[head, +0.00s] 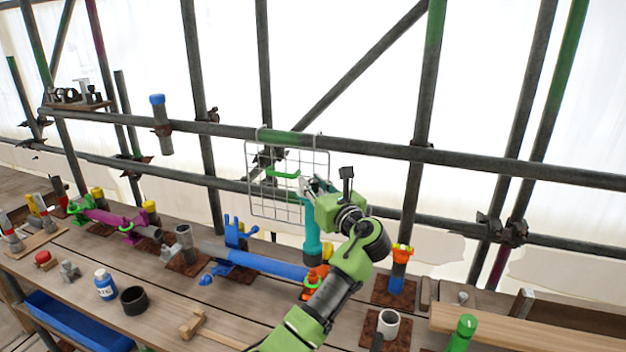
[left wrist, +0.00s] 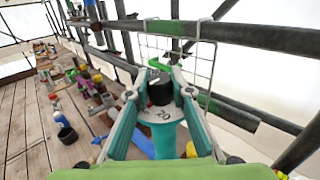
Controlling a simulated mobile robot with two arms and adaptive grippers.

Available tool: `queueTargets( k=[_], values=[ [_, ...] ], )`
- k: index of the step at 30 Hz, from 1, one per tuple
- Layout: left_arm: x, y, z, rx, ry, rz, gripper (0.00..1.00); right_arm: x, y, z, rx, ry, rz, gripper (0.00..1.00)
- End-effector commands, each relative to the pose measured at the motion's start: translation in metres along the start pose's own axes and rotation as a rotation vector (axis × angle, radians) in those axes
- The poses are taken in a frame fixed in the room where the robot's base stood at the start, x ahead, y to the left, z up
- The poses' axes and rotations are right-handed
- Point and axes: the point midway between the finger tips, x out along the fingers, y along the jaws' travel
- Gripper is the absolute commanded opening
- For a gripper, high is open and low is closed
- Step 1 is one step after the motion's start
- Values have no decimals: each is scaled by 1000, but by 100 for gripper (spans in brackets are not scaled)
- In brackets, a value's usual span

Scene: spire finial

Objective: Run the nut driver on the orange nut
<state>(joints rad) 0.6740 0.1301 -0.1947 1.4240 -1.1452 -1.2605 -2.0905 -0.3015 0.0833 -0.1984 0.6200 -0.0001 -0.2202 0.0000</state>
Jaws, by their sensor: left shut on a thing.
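My left gripper (head: 312,188) is shut on the teal nut driver (head: 312,238), held upright above the bench. In the left wrist view the driver (left wrist: 158,114) shows its wide top marked 20 and its black upper part between the two fingers. An orange piece (head: 316,275) sits right below the driver, at the right end of a blue pipe (head: 265,263). It is partly hidden, and I cannot tell whether the driver touches it. Another orange piece (head: 402,251) tops a short post to the right. Which one is the orange nut is unclear. My right gripper is not in view.
A wire rack (head: 262,200) with a green holder (head: 283,173) hangs on the scaffold rail (head: 400,151) behind the driver.

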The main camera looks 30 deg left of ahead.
Motion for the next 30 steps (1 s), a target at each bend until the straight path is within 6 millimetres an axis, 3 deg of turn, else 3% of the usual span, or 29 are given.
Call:
queueTargets(
  k=[30],
  values=[
    [0, 0, -67, -1, -7, -1, 0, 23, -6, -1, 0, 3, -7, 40]
  ],
)
